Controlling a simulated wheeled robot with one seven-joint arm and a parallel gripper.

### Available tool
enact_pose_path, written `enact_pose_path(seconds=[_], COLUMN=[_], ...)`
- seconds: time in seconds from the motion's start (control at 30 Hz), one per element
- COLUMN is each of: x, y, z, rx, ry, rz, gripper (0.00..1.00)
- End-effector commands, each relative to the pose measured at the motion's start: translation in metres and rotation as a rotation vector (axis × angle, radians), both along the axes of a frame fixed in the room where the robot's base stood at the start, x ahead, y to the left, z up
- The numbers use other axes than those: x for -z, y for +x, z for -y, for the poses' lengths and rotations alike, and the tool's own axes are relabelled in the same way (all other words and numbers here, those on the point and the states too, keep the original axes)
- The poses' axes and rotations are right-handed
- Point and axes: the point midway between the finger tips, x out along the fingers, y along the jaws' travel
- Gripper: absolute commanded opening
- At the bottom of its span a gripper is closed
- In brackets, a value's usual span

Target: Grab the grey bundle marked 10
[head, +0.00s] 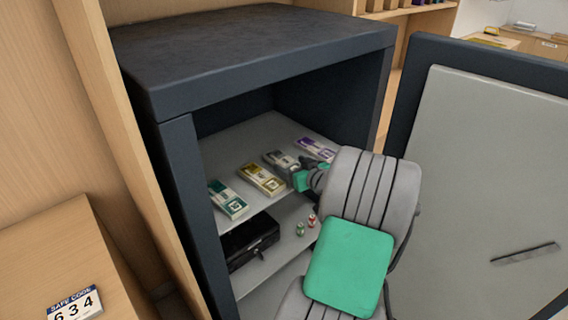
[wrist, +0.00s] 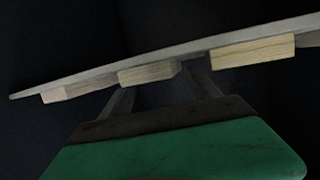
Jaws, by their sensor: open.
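The grey bundle (head: 281,161) lies on the upper shelf (head: 226,150) of the open safe, between the yellow bundle (head: 262,180) and the purple bundle (head: 315,147). Its printed mark is too small to read. My gripper (head: 306,163) is at the shelf front, just right of and in front of the grey bundle, partly hidden by my arm. In the wrist view, the scene looks upside down. The open fingers (wrist: 163,84) point towards the end of the middle, grey bundle (wrist: 150,72), one towards each side. Nothing is between them; contact cannot be told.
A green bundle (head: 228,200) lies at the shelf's left. Below are a black box (head: 249,241) and small red and green items (head: 311,220). The safe's side wall (head: 184,205) and open door (head: 490,180) flank the opening. A safe code card (head: 75,304) reads 634.

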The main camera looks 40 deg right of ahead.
Motion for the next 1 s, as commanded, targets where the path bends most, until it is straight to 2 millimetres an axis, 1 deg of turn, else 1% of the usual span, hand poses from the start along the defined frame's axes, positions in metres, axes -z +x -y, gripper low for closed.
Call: enact_pose_path(seconds=[0.03,0.1,0.33,1.0], x=[0.003,0.005,0.006,0.006], y=[0.009,0.016,0.019,0.018], z=[0.000,0.002,0.002,0.002], rx=[-0.003,-0.002,-0.001,-0.001], ry=[-0.001,0.000,-0.001,0.000], rz=[-0.001,0.000,0.000,-0.001], gripper=[0.71,0.71,0.71,0.16])
